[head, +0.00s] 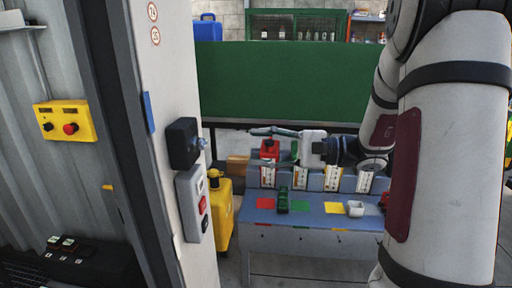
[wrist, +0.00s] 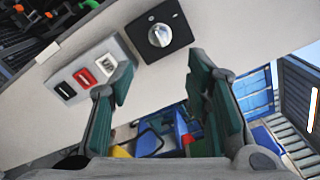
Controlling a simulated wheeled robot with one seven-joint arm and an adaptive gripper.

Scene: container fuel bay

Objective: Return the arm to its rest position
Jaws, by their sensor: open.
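My gripper (head: 264,147) is open and empty in the head view, pointing left toward the pale post (head: 165,75). My arm comes in from the right side and hides part of the bench behind it. In the wrist view my gripper (wrist: 160,84) shows two green-padded fingers spread apart with nothing between them. Beyond them is the post's face with a black box with a round silver knob (wrist: 160,35) and a grey switch panel (wrist: 92,72) with black, red and white buttons. The fingers look apart from the knob.
A blue-grey bench (head: 320,222) with coloured squares, a green item (head: 283,200) and a white cup (head: 355,209) stands below my gripper. A yellow container (head: 221,215) is beside the post. A yellow box with a red button (head: 66,121) is on the left wall.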

